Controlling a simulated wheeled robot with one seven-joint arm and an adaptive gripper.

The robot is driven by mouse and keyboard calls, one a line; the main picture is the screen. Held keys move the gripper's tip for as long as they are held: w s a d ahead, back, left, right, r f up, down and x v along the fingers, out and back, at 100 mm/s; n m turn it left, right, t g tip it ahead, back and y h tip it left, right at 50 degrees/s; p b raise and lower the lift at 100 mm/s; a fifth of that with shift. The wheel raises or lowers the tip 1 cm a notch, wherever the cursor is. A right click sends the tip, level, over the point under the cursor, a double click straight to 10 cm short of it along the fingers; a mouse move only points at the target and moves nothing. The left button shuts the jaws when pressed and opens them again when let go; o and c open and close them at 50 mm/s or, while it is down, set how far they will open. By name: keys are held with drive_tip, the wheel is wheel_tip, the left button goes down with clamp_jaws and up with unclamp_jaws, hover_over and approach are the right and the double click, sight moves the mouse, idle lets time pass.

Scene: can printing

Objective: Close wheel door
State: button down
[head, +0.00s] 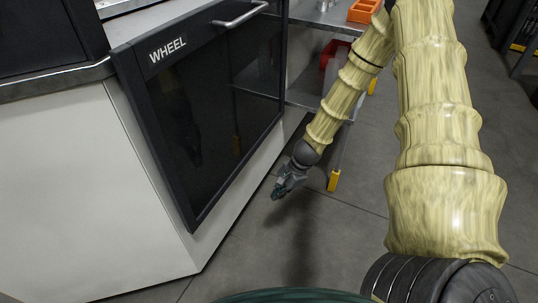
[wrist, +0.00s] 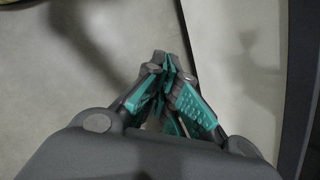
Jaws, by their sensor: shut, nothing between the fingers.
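The wheel door (head: 215,95) is a dark glass panel in a black frame with a "WHEEL" label (head: 168,49) at its upper left. A metal bar handle (head: 241,16) is on its top edge. The door lies flush or nearly flush with the cabinet front; I cannot tell if a small gap remains. My gripper (head: 280,194) is low, to the right of the door and apart from it, pointing down. In the wrist view the teal-padded fingers (wrist: 168,62) meet at the tips with nothing between them. A dark edge (wrist: 299,90) runs along the right there, possibly the door frame.
The white cabinet body (head: 75,190) stands at left. A metal shelf cart (head: 312,92) with an orange bin (head: 364,11) and a red bin (head: 333,50) stands behind my arm. Grey floor (head: 345,235) around my gripper is open.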

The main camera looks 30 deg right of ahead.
drive_tip(key=w+d+f+m+t+y+b, duration=0.3)
drive_tip(key=w+d+m+t+b, duration=0.75)
drive_tip(key=w+d+b, duration=0.75)
drive_tip(key=s+a+f+b+x, duration=0.1)
drive_tip(key=a+b+x, duration=0.1)
drive_tip(key=b+x, duration=0.65)
drive_tip(key=shift+m, duration=0.55)
drive_tip(key=shift+w+a+r, duration=0.1)
drive_tip(key=shift+w+r, duration=0.1)
drive_tip(key=shift+r, duration=0.9)
drive_tip(key=shift+w+a+r, duration=0.1)
drive_tip(key=shift+w+r, duration=0.15)
drive_tip(key=shift+r, duration=0.9)
drive_tip(key=shift+r+p, duration=0.15)
drive_tip(key=shift+p, duration=0.2)
